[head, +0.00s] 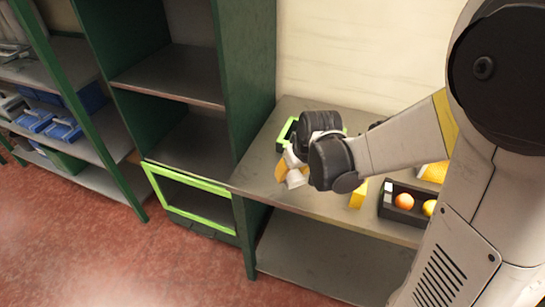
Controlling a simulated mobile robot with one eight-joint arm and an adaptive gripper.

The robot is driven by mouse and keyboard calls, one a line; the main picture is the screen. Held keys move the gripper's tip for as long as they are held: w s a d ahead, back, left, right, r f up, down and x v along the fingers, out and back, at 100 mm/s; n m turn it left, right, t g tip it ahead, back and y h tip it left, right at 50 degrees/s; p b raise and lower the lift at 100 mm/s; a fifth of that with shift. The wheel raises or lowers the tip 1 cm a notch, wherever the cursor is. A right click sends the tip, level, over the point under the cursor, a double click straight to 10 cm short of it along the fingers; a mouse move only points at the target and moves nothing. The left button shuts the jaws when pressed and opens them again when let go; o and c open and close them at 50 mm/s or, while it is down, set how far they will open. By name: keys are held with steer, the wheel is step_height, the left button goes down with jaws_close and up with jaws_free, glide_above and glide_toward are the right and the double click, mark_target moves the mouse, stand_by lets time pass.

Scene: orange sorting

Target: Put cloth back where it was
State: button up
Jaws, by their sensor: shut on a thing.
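My gripper (293,173) is over the left part of the worktop, at the end of my arm, pointing down. It is shut on an orange-yellow piece (281,171), which looks like the cloth. Most of the piece is hidden by the gripper, and I cannot tell whether it touches the worktop.
A dark tray (392,211) holding oranges is on the worktop (320,202), with a yellow block (358,193) to its left. A green-rimmed dark thing (285,131) is behind my gripper. A green cabinet (245,70) stands left, with a bright green frame (195,181) low down.

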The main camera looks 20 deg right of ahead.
steer(key=w+f, duration=0.1)
steer(key=w, duration=0.1)
steer(key=w+a+f+b, duration=0.1)
steer(key=w+f, duration=0.1)
steer(key=shift+w+a, duration=0.1)
step_height(320, 180, down, 4)
steer(key=shift+r+b, duration=0.1)
steer(key=shift+b, duration=1.1)
steer(key=shift+r, duration=0.1)
steer(key=o, duration=1)
